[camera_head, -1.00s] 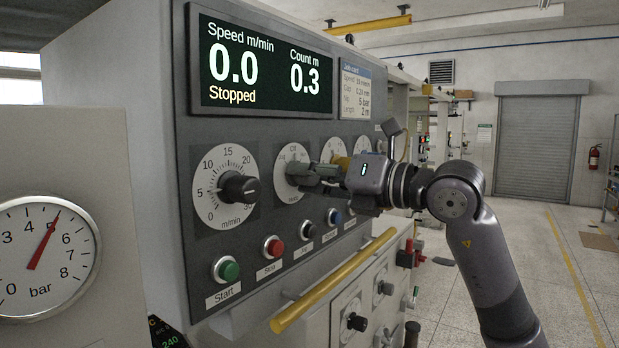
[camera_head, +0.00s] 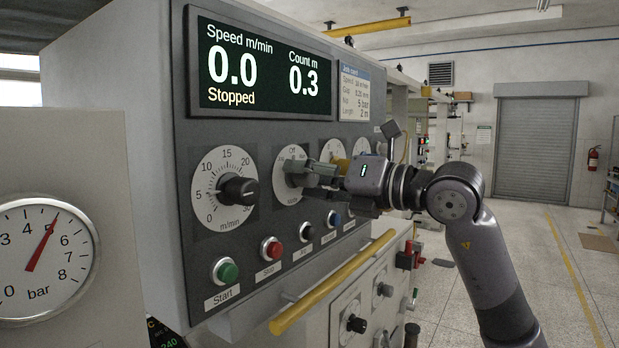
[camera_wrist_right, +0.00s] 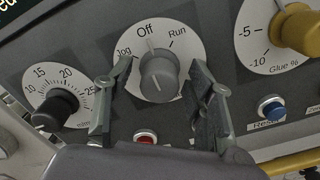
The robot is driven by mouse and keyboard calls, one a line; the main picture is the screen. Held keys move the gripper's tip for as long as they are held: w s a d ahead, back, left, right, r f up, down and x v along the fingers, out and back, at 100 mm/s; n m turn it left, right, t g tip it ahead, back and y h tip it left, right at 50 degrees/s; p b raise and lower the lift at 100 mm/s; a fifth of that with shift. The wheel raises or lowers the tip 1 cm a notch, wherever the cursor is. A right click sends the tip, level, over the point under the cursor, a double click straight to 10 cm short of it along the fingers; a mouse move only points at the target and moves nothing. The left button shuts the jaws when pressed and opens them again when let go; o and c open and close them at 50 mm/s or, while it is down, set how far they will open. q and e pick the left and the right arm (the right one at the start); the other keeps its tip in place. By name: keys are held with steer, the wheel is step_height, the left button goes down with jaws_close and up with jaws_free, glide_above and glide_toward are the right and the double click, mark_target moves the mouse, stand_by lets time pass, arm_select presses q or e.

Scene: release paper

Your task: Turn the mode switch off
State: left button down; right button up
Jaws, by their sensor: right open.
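The mode switch (camera_wrist_right: 158,75) is a grey knob on a white dial marked Jog, Off and Run. In the right wrist view its white pointer line points up toward Off. My right gripper (camera_wrist_right: 160,92) is open, with one finger on each side of the knob and visible gaps between fingers and knob. In the head view the right gripper (camera_head: 297,174) covers most of the mode switch's knob, and the white dial (camera_head: 281,187) shows around it. My left gripper is not in view.
The speed knob (camera_head: 238,190) is left of the mode dial, and the yellow glue knob (camera_wrist_right: 296,30) is to its right. A red button (camera_head: 271,248) and a blue button (camera_wrist_right: 271,107) sit below. A yellow rail (camera_head: 335,283) runs in front. The display (camera_head: 262,67) reads Stopped.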

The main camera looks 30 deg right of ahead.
steer(key=shift+s, duration=0.1)
steer(key=v, duration=1.2)
steer(key=shift+f, duration=0.1)
stand_by(0.4)
